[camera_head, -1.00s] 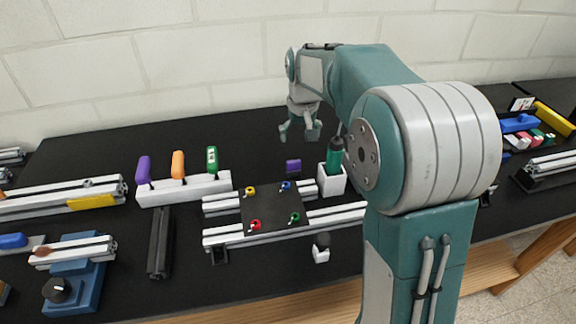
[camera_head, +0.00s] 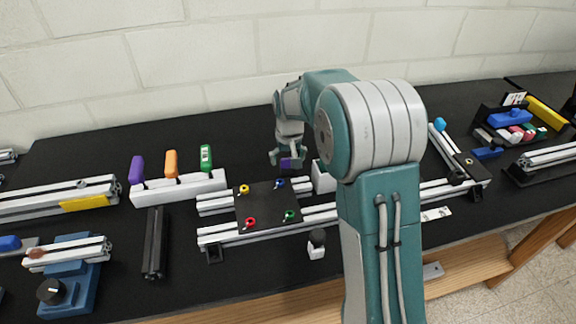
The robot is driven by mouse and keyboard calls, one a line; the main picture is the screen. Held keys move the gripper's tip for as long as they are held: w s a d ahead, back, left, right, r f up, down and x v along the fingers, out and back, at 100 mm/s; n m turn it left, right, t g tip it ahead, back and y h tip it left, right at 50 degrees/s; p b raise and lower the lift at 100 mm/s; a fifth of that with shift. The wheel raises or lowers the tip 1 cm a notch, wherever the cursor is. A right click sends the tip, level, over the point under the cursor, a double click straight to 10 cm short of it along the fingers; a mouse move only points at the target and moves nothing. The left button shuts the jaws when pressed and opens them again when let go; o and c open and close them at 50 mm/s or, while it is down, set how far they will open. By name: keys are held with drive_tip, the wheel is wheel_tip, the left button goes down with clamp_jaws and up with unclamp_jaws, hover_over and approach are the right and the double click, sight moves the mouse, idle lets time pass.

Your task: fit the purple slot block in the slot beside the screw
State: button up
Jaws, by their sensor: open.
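The frame's pale rails carry a black plate (camera_head: 262,206) with yellow, blue, red and green screws or knobs. I cannot make out which slot lies beside the screw, and my arm covers part of the frame.
A pale rack (camera_head: 178,188) with purple, orange and green handles is at left. The bench is clear behind the block.

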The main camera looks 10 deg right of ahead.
sight(288, 158)
drive_tip(key=shift+a, duration=0.1)
drive_tip(key=shift+c, duration=1.3)
clamp_jaws()
drive_tip(key=shift+r, duration=0.3)
wheel_tip(288, 158, up, 2)
drive_tip(key=shift+r, duration=0.2)
drive_tip(key=s+a+r, duration=0.1)
drive_tip(key=s+r, duration=0.9)
drive_tip(key=s, duration=0.4)
